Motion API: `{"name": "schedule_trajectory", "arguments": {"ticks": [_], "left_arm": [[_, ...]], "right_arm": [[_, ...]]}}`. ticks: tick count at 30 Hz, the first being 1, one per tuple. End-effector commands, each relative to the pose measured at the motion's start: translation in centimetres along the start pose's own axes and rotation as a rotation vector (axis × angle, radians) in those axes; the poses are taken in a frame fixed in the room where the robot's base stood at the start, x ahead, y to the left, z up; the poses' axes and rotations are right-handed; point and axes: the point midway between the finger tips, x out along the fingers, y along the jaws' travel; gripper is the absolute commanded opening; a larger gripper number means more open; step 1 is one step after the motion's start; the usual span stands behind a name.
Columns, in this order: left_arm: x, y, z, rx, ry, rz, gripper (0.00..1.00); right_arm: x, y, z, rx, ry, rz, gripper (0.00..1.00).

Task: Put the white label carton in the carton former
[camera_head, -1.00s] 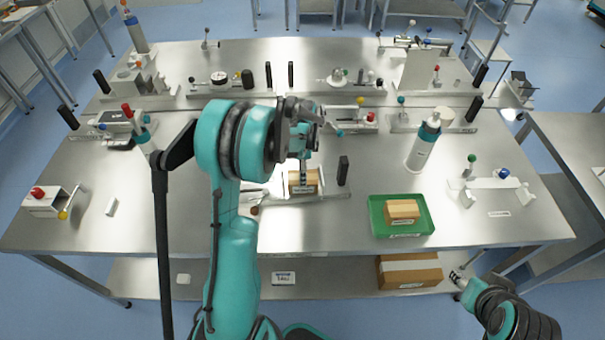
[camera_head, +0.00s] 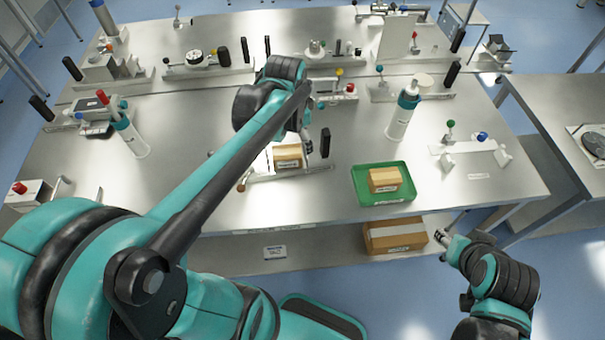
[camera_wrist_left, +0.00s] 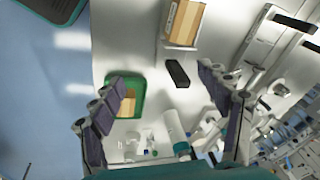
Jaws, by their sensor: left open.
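A brown carton with a white label (camera_head: 287,153) sits at the centre station, which I take for the carton former (camera_head: 318,169), beside its black upright grip and orange-knobbed lever. In the left wrist view this carton (camera_wrist_left: 185,22) is at the top, beyond the fingertips. My left gripper (camera_head: 307,140) is by the carton's far right side, partly hidden by its own arm. In the left wrist view its fingers (camera_wrist_left: 152,85) are spread wide with nothing between them. My right gripper (camera_head: 444,238) is low at the table's front right, small; its jaws are unclear.
A green tray (camera_head: 358,187) holds another labelled brown carton (camera_head: 384,179). A larger carton (camera_head: 394,236) lies on the lower shelf. White bottles with teal tops stand at the right (camera_head: 400,118) and left (camera_head: 131,136). Stations with knobs line the back.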

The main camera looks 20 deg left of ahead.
Motion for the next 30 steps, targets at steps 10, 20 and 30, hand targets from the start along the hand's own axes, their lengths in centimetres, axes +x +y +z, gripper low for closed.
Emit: {"name": "schedule_trajectory", "arguments": {"ticks": [10, 20, 30], "left_arm": [[-3.0, 9.8, 4.1, -0.442, 0.264, -0.075, 0.76], [-2.6, 12.2, 5.3, -0.591, 0.360, -0.062, 0.76], [-1.8, 12.3, 5.5, -0.590, 0.358, -0.062, 0.76]], "right_arm": [[0.0, 0.0, 0.0, 0.000, 0.000, 0.000, 0.45], [0.0, 0.0, 0.0, 0.000, 0.000, 0.000, 0.45], [0.6, 0.0, 0.4, 0.000, 0.000, 0.000, 0.45]]}}
